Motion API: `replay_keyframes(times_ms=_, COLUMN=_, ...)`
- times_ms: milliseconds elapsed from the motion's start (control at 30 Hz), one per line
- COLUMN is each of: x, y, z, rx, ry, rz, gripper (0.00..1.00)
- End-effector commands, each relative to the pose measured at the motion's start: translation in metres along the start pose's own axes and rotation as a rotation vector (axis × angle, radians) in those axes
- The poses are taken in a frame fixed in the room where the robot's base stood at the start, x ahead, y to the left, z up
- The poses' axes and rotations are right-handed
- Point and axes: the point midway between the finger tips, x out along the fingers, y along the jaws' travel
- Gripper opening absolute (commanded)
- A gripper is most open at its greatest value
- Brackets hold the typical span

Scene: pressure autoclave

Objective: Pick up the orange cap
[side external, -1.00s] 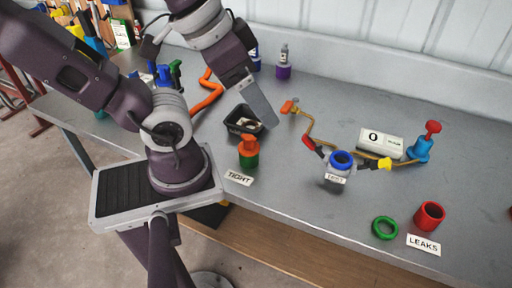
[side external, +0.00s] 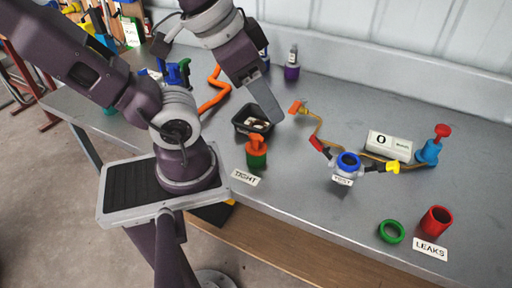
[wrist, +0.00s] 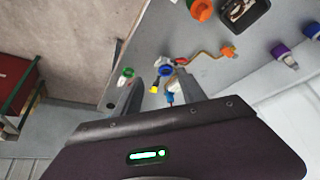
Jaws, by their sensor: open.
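The orange cap (side external: 256,142) has a raised handle and sits upright on a green cylinder (side external: 257,161) behind the TIGHT label. In the wrist view an orange piece that looks like this cap (wrist: 201,10) shows at the top edge, partly cut off. My gripper (side external: 268,103) is above the bench, over the back right of the black tray, up and right of the cap in the side view. In the wrist view my gripper (wrist: 158,78) has its two fingers apart with nothing held between them. The cap is not between the fingers.
A black tray (side external: 240,125) with small pieces stands behind the cap. A blue-ringed vessel labelled TEST (side external: 348,162) stands right, with a hose to an orange-handled fitting (side external: 297,107). Bench between is clear.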

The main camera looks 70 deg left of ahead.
Motion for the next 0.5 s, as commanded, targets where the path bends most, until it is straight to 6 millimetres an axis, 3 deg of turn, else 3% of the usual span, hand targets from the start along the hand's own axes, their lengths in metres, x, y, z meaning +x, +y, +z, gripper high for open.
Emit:
replay_keyframes(times_ms=67, x=0.006, y=-0.015, z=-0.009, rx=0.023, ry=0.016, rz=-0.041, gripper=0.48)
replay_keyframes(times_ms=167, x=0.026, y=-0.066, z=-0.047, rx=0.147, ry=0.085, rz=-0.188, gripper=0.48)
replay_keyframes(times_ms=200, x=0.037, y=-0.09, z=-0.067, rx=0.239, ry=0.122, rz=-0.256, gripper=0.48)
replay_keyframes(times_ms=300, x=0.066, y=-0.131, z=-0.115, rx=0.555, ry=0.206, rz=-0.368, gripper=0.48)
replay_keyframes(times_ms=400, x=0.103, y=-0.136, z=-0.137, rx=0.937, ry=0.24, rz=-0.342, gripper=0.48)
replay_keyframes(times_ms=467, x=0.127, y=-0.129, z=-0.13, rx=1.177, ry=0.224, rz=-0.253, gripper=0.48)
replay_keyframes(times_ms=500, x=0.142, y=-0.123, z=-0.116, rx=1.329, ry=0.194, rz=-0.164, gripper=0.48)
